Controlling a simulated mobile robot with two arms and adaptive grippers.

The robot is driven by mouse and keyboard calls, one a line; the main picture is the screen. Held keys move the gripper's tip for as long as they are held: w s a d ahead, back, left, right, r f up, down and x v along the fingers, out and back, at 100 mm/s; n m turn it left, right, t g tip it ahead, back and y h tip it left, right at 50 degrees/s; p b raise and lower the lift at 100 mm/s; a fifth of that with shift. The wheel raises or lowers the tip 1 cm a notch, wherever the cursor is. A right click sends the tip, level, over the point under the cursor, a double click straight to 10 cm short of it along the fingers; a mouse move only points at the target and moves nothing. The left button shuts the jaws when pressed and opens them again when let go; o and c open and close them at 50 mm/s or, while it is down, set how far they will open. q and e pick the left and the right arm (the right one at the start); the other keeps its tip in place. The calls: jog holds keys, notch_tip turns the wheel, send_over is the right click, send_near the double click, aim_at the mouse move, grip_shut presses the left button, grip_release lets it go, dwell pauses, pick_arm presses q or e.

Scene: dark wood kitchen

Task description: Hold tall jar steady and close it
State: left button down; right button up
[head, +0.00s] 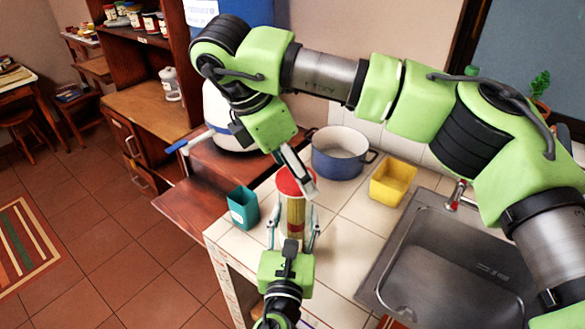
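The tall jar (296,217) stands upright on the tiled counter near its left edge, with yellowish contents. A red lid (290,182) is at its top; I cannot tell whether it sits loose or tight. My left gripper (293,227) reaches in from below, one finger on each side of the jar's body. I cannot tell whether the fingers touch it. My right gripper (308,189) comes down from above, its visible finger slanting across the lid's right side. Its other finger is hidden, so its opening is unclear.
A teal cup (243,207) stands close left of the jar. A blue pot (340,153) and a yellow container (393,181) stand behind and to the right. The sink (450,262) lies at right. Bare tiles lie between jar and sink.

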jog(key=shift+r, duration=2.25)
jog(key=shift+c, duration=0.3)
